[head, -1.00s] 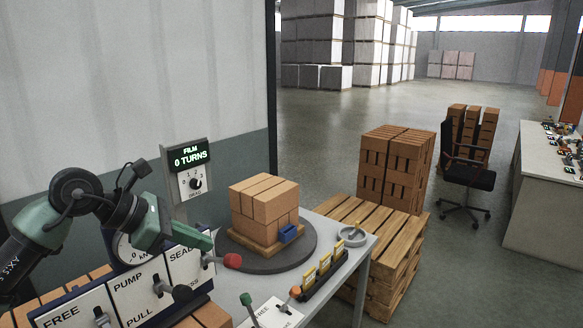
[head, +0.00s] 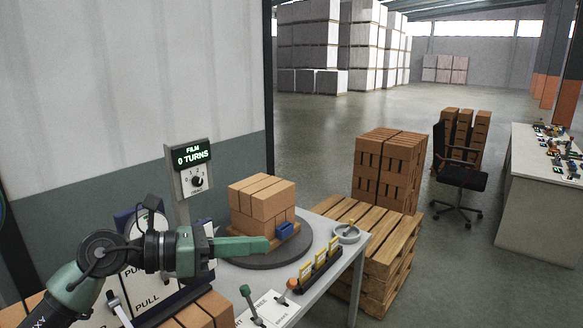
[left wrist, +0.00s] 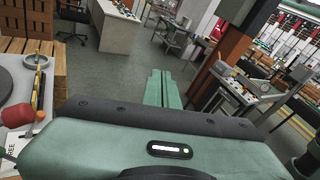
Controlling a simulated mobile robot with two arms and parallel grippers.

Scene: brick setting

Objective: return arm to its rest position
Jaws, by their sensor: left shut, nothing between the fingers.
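My left arm comes in from the left in the head view. Its green gripper (head: 240,246) is shut and empty, pointing right across the front left of the round turntable (head: 303,247). In the left wrist view the shut green fingers (left wrist: 162,90) point out over the grey floor with nothing between them. A small stack of bricks (head: 262,200) with a blue piece (head: 285,229) sits on the turntable. The gripper hides part of the lever panel (head: 150,284). My right gripper is not in view.
A control box (head: 190,168) reads "FILM 0 TURNS". A rack with yellow tags (head: 319,264) and a grey dish (head: 346,234) lie on the table. A green-knobbed lever (head: 246,291) stands in front. A brick pallet (head: 380,235) and a chair (head: 460,175) stand right, with open floor beyond.

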